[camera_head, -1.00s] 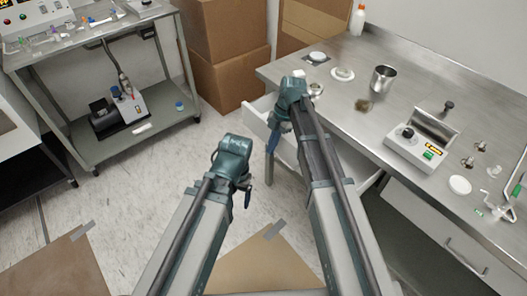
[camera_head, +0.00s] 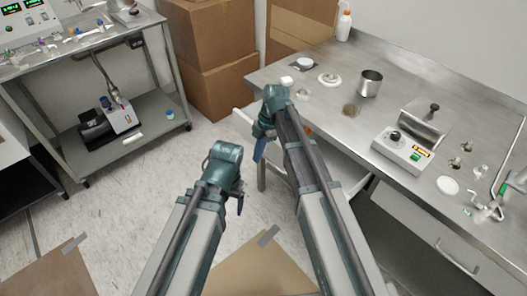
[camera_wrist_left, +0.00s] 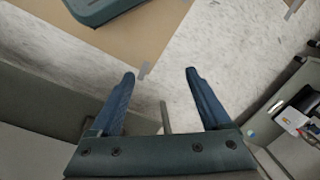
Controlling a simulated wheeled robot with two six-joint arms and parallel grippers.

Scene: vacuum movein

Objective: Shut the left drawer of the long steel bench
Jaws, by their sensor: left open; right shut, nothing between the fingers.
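The long steel bench (camera_head: 310,110) runs along the right in the head view. Its left drawer (camera_head: 241,119) is pulled out, and a pale edge of it shows beside my right arm, which hides much of the drawer. My right gripper (camera_head: 260,149) is shut and empty, pointing down at the drawer's outer side; contact cannot be told. My left gripper (camera_head: 239,198) is lower and nearer me, over the floor, apart from the drawer. In the left wrist view its two blue fingers (camera_wrist_left: 160,76) are spread with nothing between them.
Another bench drawer with a bar handle (camera_head: 455,256) looks shut at the lower right. A steel cup (camera_head: 370,83) and a white device (camera_head: 403,152) stand on the bench. Cardboard boxes (camera_head: 208,42) and a grey cart (camera_head: 160,98) stand behind. The floor (camera_head: 110,205) at left is mostly clear.

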